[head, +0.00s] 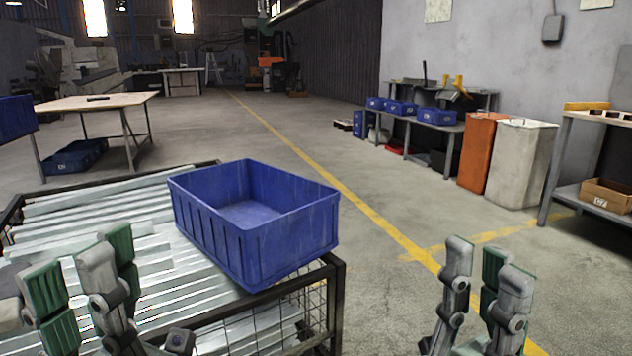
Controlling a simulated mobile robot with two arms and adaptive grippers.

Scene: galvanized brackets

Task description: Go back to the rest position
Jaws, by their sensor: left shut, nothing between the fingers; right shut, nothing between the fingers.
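My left gripper (84,270) is at the lower left, in front of the wire cage and its galvanized brackets. It is shut and empty, with its fingers pointing up. My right gripper (480,268) is at the lower right, over the concrete floor and to the right of the cage. It is also shut and empty, fingers up. The long galvanized brackets (90,204) lie in rows in the cage (338,290). A blue bin (262,246) sits on the cage's right part; the inside that shows looks empty. Neither gripper appears to touch the bin.
A wooden-topped table (95,102) stands at the far left. A workbench (408,119) with blue bins, an orange cabinet (483,153), a white cabinet (521,165) and a shelf (556,165) line the right wall. The floor along the yellow line (330,178) is clear.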

